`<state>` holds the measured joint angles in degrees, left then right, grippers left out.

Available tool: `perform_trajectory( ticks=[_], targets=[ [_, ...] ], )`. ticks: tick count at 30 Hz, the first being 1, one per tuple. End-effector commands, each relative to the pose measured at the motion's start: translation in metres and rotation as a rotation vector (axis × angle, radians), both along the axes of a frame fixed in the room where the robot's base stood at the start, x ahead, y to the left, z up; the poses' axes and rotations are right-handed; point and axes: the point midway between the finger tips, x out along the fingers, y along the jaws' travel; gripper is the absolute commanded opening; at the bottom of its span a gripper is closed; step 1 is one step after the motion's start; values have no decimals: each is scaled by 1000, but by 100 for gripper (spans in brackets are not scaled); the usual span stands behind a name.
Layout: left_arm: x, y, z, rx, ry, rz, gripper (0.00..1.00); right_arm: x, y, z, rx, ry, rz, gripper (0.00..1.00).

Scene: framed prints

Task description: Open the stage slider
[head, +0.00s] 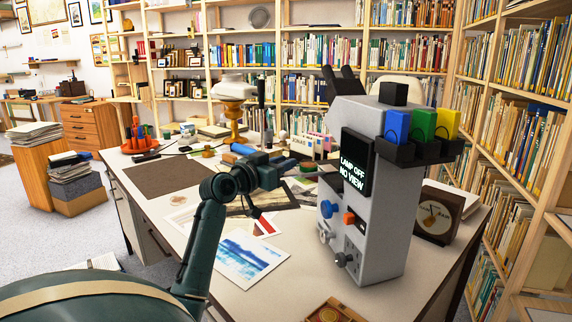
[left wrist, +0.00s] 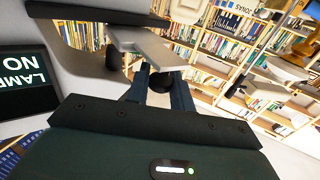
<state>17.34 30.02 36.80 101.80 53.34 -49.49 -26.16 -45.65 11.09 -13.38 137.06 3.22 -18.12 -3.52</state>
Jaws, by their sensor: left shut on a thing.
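The grey microscope (head: 375,215) stands upright on the desk, its black screen (head: 357,165) reading "LAMP OFF NO VIEW". My left gripper (head: 300,163) reaches in from the left to its far left side. In the left wrist view my left gripper (left wrist: 160,88) is shut on a dark rounded knob (left wrist: 161,81), apparently the stage slider's handle. A light grey plate (left wrist: 145,45) lies just beyond the fingers. The screen also shows in the left wrist view (left wrist: 25,82). My right gripper is not in view.
Blue, green and yellow blocks (head: 424,124) sit in black holders on the microscope. A framed dial (head: 437,213) stands to its right. Prints (head: 250,258) lie on the desk (head: 290,280) in front. Bookshelves (head: 520,120) close off the back and right.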

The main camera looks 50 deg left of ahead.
Motion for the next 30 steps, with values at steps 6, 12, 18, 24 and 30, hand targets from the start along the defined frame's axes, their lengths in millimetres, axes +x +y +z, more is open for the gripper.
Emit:
perform_trajectory(
  ticks=[6,12,18,24,30],
  targets=[
    [0,0,0,-1,1,-1,39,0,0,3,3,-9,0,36],
    [1,0,0,0,1,-1,41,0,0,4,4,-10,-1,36],
    [-11,-1,-1,1,2,1,41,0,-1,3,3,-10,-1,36],
    [-50,-6,-2,4,3,1,41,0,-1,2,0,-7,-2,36],
    [-94,-11,-2,2,4,0,41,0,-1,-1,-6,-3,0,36]
  ],
)
